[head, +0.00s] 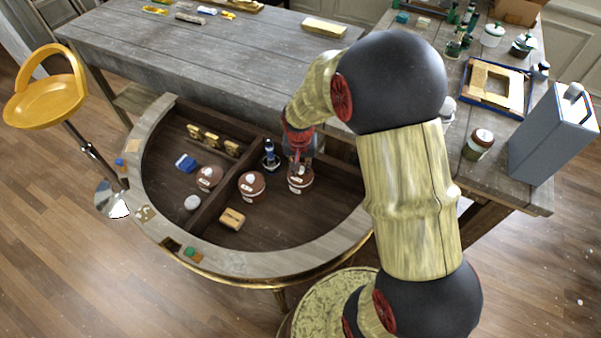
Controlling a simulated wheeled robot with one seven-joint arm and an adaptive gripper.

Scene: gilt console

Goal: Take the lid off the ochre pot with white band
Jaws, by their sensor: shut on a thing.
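My gripper (299,163) reaches down into the right compartment of the half-round gilt console (245,262). It is shut on the top of a brown-ochre pot with a whitish band (301,185), apparently on its lid. The fingers and arm partly cover the pot, so I cannot tell whether the lid is seated or raised. A similar brown pot with a white band (252,187) stands just left of it. Another brown, white-marked pot (209,178) stands in the left compartment, beyond the divider.
A dark blue bottle-like thing (270,158) stands close behind the pots. A tan block (231,218) lies in front, and a wooden divider (213,205) runs to the left. The grey table (215,70) edges the back. The compartment floor at front right is clear.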

